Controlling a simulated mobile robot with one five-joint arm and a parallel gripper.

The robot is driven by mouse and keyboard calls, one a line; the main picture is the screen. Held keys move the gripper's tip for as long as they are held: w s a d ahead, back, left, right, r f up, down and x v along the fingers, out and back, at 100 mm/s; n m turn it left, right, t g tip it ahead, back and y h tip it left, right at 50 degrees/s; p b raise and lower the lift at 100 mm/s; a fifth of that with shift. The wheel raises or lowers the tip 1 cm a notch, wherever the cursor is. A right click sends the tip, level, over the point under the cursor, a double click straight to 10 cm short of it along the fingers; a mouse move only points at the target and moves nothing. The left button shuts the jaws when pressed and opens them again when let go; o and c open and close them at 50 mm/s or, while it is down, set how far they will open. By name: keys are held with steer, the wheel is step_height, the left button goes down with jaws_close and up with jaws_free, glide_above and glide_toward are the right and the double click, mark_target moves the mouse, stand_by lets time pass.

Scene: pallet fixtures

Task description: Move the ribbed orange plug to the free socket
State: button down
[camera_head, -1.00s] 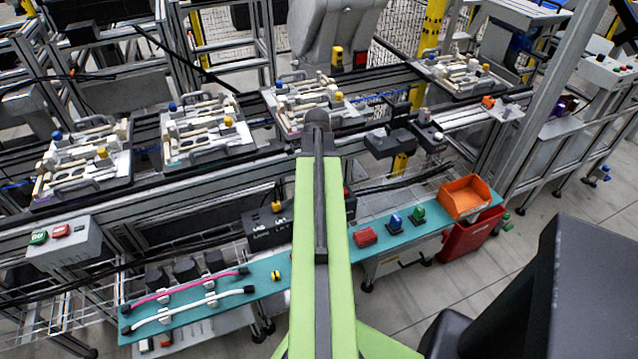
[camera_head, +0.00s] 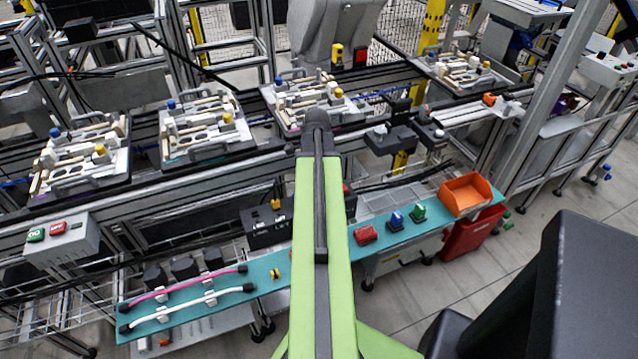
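A small orange piece (camera_head: 489,99) sits on a light bracket by the rail at the upper right. It is too small to tell whether it is the ribbed plug. Another small orange-red piece (camera_head: 163,341) shows under the left end of the teal shelf. No socket can be made out for certain; small black holders with a blue piece (camera_head: 396,220) and a green piece (camera_head: 417,212) stand on the shelf. My green arm rises through the middle of the view, and my gripper does not show.
The teal shelf (camera_head: 340,250) holds a pink cable (camera_head: 190,283), a white cable (camera_head: 190,309) and a red block (camera_head: 366,234). An orange bin (camera_head: 466,194) is at its right end. Several pallet fixtures (camera_head: 205,130) line the conveyor behind.

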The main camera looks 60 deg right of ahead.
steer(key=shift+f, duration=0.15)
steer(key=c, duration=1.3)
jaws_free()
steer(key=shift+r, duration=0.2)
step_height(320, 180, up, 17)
steer(key=p, duration=1.7)
